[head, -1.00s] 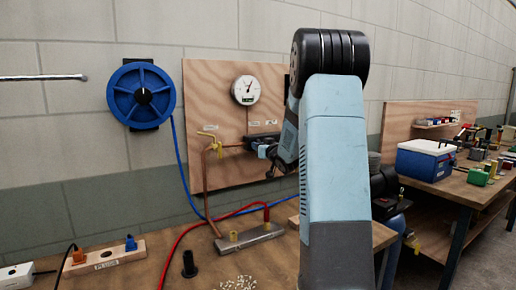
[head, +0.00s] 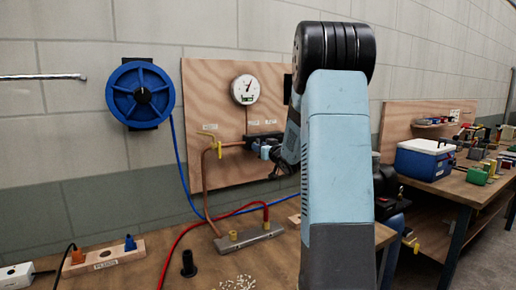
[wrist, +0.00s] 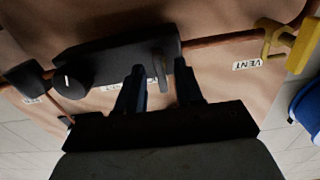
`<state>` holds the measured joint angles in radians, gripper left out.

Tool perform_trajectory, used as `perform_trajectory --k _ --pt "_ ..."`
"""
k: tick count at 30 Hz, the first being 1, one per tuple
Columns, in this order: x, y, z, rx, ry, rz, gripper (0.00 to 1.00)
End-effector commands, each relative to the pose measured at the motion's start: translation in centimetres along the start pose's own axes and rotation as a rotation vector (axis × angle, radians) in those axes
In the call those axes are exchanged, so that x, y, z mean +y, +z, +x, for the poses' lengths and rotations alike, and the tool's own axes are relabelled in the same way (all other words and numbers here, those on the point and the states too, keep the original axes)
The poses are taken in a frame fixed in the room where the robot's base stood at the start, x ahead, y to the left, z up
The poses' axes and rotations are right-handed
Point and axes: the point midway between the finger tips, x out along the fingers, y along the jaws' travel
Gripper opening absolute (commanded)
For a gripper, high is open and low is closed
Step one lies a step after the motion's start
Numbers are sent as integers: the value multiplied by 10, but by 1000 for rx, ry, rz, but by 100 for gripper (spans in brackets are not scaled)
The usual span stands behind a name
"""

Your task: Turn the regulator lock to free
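The regulator (head: 262,139) is a dark block on the copper pipe of the plywood panel. In the wrist view it is a long dark bar (wrist: 115,55) with a round black knob (wrist: 72,83) bearing a white mark, and a small grey lever (wrist: 161,68) near its other end. I cannot tell for certain which of these is the lock. My gripper (wrist: 160,85) is open, its two dark fingers apart on either side of the lever's lower end. Contact with the lever cannot be made out. In the head view my gripper (head: 279,168) is small and dark beside the regulator.
A yellow valve handle (wrist: 275,37) sits on the pipe near a VENT label (wrist: 247,64). A white gauge (head: 245,89) hangs above the regulator. A blue hose reel (head: 142,94) is on the wall. Red and blue hoses cross the bench near a metal block (head: 249,236).

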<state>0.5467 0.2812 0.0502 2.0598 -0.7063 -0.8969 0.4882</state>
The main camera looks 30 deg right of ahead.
Motion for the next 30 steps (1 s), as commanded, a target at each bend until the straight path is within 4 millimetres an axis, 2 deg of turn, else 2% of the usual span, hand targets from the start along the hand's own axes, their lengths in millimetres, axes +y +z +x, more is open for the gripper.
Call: perform_trajectory --k 9,15,21,30 --pt "0 1 -64 -2 1 1 36" --pt "0 2 -96 -3 1 0 36" --pt "0 2 -111 -3 -1 0 36" --pt "0 2 -113 -3 -1 1 36"
